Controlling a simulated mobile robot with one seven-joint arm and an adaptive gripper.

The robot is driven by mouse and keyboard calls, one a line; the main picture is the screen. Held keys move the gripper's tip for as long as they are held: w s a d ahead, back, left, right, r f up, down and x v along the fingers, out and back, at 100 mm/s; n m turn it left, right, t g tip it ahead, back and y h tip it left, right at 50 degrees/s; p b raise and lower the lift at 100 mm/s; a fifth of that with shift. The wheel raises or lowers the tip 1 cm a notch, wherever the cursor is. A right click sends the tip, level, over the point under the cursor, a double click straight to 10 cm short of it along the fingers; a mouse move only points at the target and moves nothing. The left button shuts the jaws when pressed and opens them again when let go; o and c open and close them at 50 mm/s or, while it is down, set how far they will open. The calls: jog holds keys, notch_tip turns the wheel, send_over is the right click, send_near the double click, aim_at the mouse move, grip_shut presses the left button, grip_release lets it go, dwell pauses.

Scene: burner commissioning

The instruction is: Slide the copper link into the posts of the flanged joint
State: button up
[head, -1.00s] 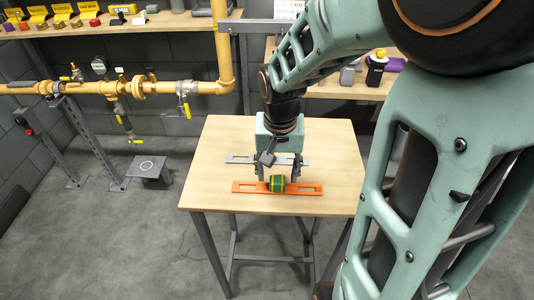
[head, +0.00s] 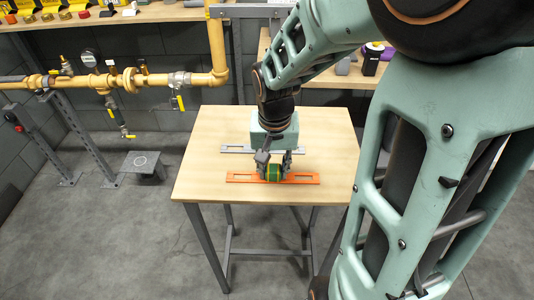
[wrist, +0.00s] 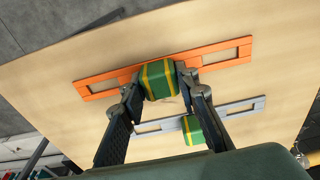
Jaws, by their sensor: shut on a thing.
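The copper link looks to be the orange slotted bar (head: 240,177) lying along the near part of the wooden table, with a green-and-yellow sleeve (head: 273,174) around its middle. It also shows in the wrist view, with its bar (wrist: 98,88) and sleeve (wrist: 157,82). My gripper (wrist: 160,88) is shut on that sleeve, one finger on each side; it also shows in the head view (head: 274,168). The bar appears to be on the tabletop. The flanged joint seems to be on the yellow pipe (head: 203,79) at the left; its posts are too small to tell.
A grey slotted bar (wrist: 248,106) with a similar green-and-yellow sleeve (wrist: 191,131) lies behind the orange one. The wooden table (head: 205,150) is otherwise clear. A red-button box on a post (head: 14,122) and a low stand (head: 146,163) are at left.

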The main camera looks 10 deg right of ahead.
aim_at(273, 166)
grip_shut()
jog(key=shift+r+p, duration=2.1)
jog(key=shift+r, duration=0.5)
jog(key=w+r+n+p, duration=0.3)
jog(key=w+r+p, duration=0.2)
jog(key=r+p, duration=0.1)
jog(key=shift+w+r+p, duration=0.25)
jog(key=shift+w+p, duration=0.05)
jog(key=shift+p, duration=0.4)
